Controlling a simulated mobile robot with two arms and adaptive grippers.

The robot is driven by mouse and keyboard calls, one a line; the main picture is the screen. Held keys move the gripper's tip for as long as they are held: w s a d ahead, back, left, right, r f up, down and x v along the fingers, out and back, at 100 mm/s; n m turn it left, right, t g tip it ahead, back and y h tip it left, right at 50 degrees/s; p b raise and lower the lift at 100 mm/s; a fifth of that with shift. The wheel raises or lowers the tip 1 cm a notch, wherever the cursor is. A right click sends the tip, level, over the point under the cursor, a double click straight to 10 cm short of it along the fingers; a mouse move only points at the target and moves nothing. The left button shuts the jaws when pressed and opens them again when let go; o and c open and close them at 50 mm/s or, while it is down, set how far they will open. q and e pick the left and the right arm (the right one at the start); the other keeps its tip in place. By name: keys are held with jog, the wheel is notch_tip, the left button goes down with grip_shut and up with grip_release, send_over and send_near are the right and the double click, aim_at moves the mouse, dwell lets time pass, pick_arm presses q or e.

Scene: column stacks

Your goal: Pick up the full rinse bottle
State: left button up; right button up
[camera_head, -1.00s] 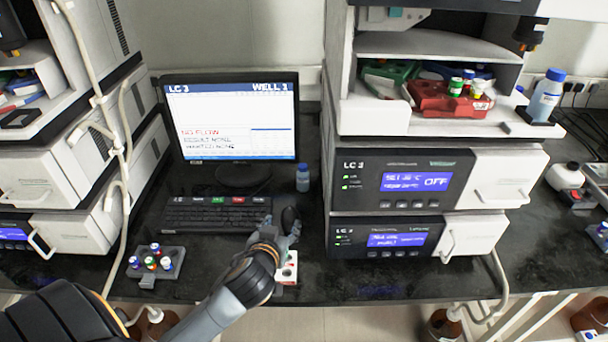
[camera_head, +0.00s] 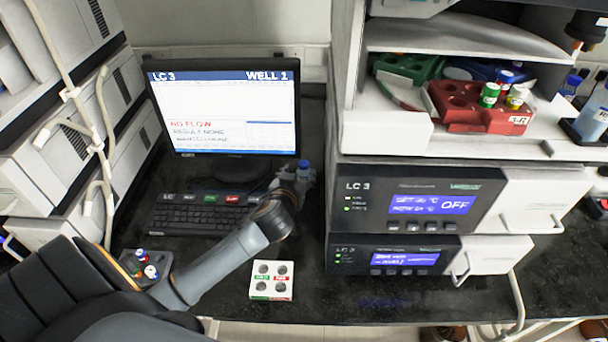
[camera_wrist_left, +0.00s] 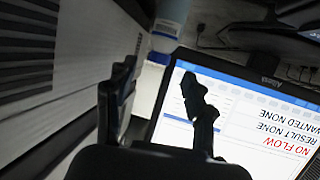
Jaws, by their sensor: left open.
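A small rinse bottle (camera_head: 303,175) with a blue cap stands on the dark bench just right of the monitor. My left gripper (camera_head: 294,184) is at this bottle, with its fingers around or beside its lower part; contact cannot be told. In the left wrist view the two fingers (camera_wrist_left: 160,73) are spread apart, and a blue and white bottle-like shape (camera_wrist_left: 166,28) lies beyond the gap. A second blue-capped bottle (camera_head: 594,118) with bluish liquid stands in a holder at the far right. The fill level of the bottle at my gripper is too small to read. My right gripper is not in view.
The monitor (camera_head: 222,115) and keyboard (camera_head: 195,218) are close left of the gripper, and the LC 3 instrument stack (camera_head: 415,215) is close right. A white vial block (camera_head: 271,280) lies in front. A vial rack (camera_head: 147,265) sits near my left arm.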

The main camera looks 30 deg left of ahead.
aim_at(303, 169)
pick_arm(q)
jog(key=shift+w+a+f, duration=0.2)
jog(key=shift+w+a, duration=0.05)
jog(key=shift+w, duration=0.3)
jog(key=shift+w+a+f, duration=0.15)
jog(key=shift+w+f, duration=0.05)
jog(key=shift+w, duration=0.2)
jog(key=x, duration=0.4)
jog(key=shift+f+p, duration=0.15)
jog(key=shift+p, duration=0.2)
jog(key=shift+w+f, duration=0.15)
jog(key=shift+w, duration=0.1)
jog(key=shift+c, duration=0.4)
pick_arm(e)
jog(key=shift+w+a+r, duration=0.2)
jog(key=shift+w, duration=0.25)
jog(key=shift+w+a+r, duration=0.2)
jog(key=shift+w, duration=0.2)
pick_arm(q)
jog(key=c, duration=0.9)
jog(key=shift+s, duration=0.1)
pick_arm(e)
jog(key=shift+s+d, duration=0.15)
